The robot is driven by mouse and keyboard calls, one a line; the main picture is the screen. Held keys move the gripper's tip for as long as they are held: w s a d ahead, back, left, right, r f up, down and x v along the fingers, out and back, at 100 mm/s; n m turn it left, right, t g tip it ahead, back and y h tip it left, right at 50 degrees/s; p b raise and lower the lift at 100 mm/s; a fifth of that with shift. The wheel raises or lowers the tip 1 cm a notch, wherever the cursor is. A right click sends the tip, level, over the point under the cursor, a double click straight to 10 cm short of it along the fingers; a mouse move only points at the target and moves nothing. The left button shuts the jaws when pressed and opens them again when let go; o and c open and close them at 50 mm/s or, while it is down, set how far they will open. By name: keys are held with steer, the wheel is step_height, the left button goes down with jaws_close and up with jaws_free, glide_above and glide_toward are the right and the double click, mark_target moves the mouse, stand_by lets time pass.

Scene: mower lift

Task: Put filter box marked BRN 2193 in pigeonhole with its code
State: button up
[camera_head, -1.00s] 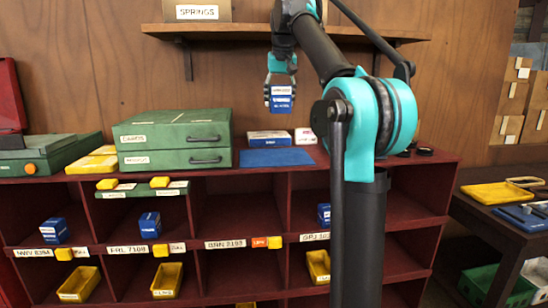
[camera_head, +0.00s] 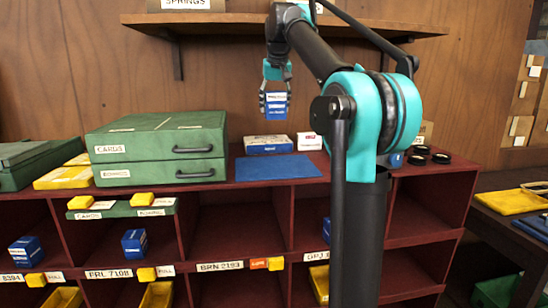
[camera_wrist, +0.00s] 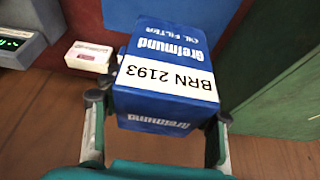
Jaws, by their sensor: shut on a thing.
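My gripper (camera_head: 275,97) is shut on a blue and white filter box (camera_head: 276,111), held in the air above the cabinet top. In the wrist view the box (camera_wrist: 165,75) reads BRN 2193 on a white label and sits between the two fingers. The cabinet edge carries a BRN 2193 label (camera_head: 220,266) with orange and yellow tags beside it. The pigeonhole above that label (camera_head: 238,228) looks empty. The one below it is partly cut off by the frame.
A blue mat (camera_head: 277,168) lies on the cabinet top, with a blue and white box (camera_head: 268,145) and a white box (camera_head: 308,141) behind it. A green drawer case (camera_head: 157,150) stands left of the mat. A wall shelf (camera_head: 225,25) runs above. Other pigeonholes hold blue boxes (camera_head: 134,243).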

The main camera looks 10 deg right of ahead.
step_height(320, 180, down, 17)
steer(key=shift+f, duration=0.1)
stand_by(0.4)
steer(key=o, duration=0.9)
steer(key=shift+f, duration=0.1)
steer(key=o, duration=0.5)
